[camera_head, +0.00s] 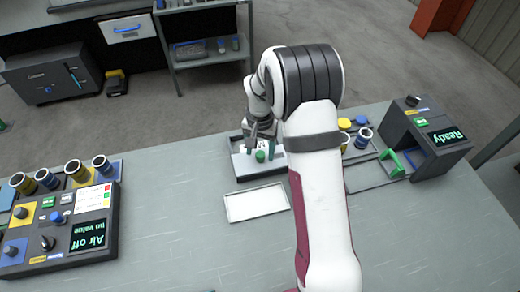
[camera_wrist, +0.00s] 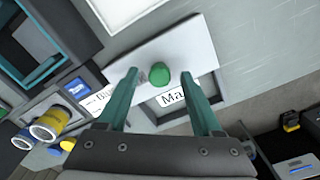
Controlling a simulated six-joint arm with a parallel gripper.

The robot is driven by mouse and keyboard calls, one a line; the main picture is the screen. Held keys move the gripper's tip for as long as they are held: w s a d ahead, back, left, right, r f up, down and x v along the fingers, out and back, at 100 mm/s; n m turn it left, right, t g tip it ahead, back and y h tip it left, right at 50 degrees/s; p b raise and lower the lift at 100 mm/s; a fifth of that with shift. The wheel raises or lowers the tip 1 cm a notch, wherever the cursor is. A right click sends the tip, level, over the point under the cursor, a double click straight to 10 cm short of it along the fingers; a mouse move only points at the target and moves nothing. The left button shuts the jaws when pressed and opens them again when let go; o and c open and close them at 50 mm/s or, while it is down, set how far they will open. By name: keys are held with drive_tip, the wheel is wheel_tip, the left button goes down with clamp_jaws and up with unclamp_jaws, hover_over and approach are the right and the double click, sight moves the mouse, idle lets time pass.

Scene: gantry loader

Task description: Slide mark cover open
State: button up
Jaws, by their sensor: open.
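The mark cover (camera_wrist: 190,47) is a flat pale plate with a round green knob (camera_wrist: 161,77) on top. In the head view the knob (camera_head: 260,156) and plate (camera_head: 245,165) sit in a dark-framed station behind the table's middle. My gripper (camera_wrist: 162,84) is open, its two teal fingers on either side of the knob with gaps showing. Whether the fingertips are down at knob height is unclear. A label reading "Ma" (camera_wrist: 171,97) shows beside the cover, partly hidden by a finger. In the head view my gripper (camera_head: 263,135) is over the station, and my arm hides its right side.
An empty white tray (camera_head: 257,203) lies in front of the station. A control panel (camera_head: 65,230) is at left. The front table is mostly clear.

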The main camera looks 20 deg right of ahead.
drive_tip(key=shift+f, duration=0.2)
clamp_jaws()
idle(1.3)
